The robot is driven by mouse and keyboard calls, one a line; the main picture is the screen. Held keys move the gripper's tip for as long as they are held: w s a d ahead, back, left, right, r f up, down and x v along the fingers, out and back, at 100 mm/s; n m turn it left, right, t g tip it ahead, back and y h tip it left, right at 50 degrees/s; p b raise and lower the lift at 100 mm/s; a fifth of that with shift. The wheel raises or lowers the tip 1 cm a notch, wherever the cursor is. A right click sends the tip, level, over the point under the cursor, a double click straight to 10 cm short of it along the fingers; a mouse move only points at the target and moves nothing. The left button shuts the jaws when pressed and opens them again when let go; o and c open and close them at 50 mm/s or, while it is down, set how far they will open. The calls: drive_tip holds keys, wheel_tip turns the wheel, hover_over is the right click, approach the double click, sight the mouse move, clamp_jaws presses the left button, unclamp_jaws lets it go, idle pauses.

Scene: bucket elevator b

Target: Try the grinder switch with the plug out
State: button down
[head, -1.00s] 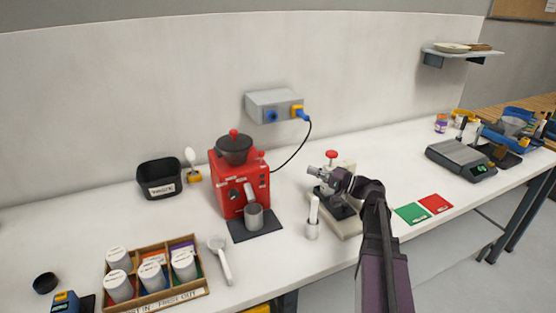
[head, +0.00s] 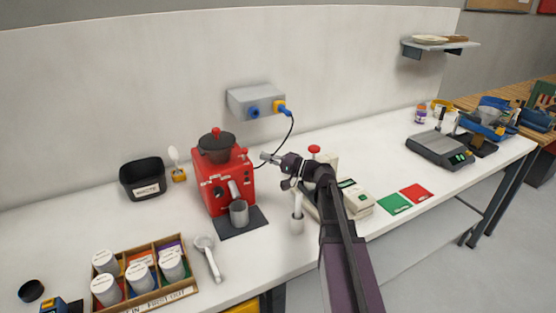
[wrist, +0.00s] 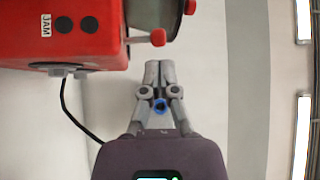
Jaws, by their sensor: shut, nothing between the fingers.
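The red grinder (head: 212,185) with a black hopper stands on the bench. It fills the upper left of the wrist view (wrist: 62,38), with a JAM label and two dark round spots. A red knob (wrist: 158,37) sticks out from its side; I cannot tell whether it is the switch. My gripper (head: 265,157) is shut and empty, just right of the grinder; its fingertips (wrist: 157,65) are close below the knob, apparently not touching it. A blue plug (head: 286,112) with a black cord appears seated in the yellow right socket of the grey wall box (head: 240,100).
A grey cup (head: 239,214) stands before the grinder on a dark mat. A white-handled brush in a holder (head: 297,222) and a pale machine with a red knob (head: 314,150) are near my arm. A wooden tray of jars (head: 190,290) is front left. The front centre of the bench is bare.

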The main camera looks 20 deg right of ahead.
drive_tip(key=shift+x, duration=2)
drive_tip(key=shift+d+r+p, duration=0.15)
drive_tip(key=shift+d+p, duration=0.05)
drive_tip(key=shift+p, duration=0.3)
